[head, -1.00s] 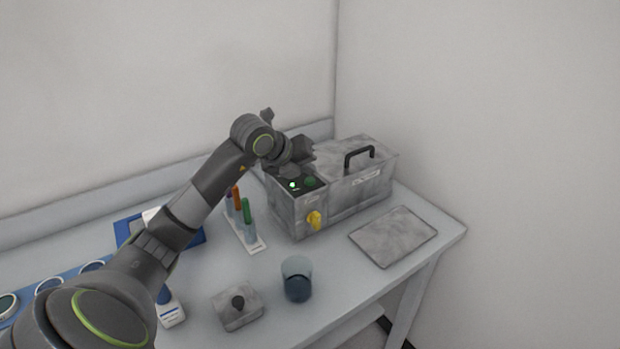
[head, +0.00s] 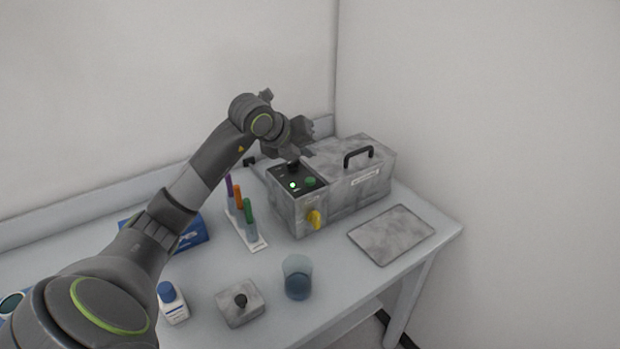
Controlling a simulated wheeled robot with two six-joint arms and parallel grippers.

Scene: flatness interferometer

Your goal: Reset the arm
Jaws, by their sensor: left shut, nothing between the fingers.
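My left arm comes in from the lower left and reaches over the table in the head view. Its gripper (head: 293,150) is shut and empty, just above the control panel of the interferometer (head: 345,190). My right gripper is not in view.
A rack with several coloured tubes (head: 248,218) stands left of the box. A beaker (head: 297,278), a small grey block with a black knob (head: 240,302) and a blue-capped bottle (head: 172,303) stand in front. A flat grey plate (head: 391,235) lies at right.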

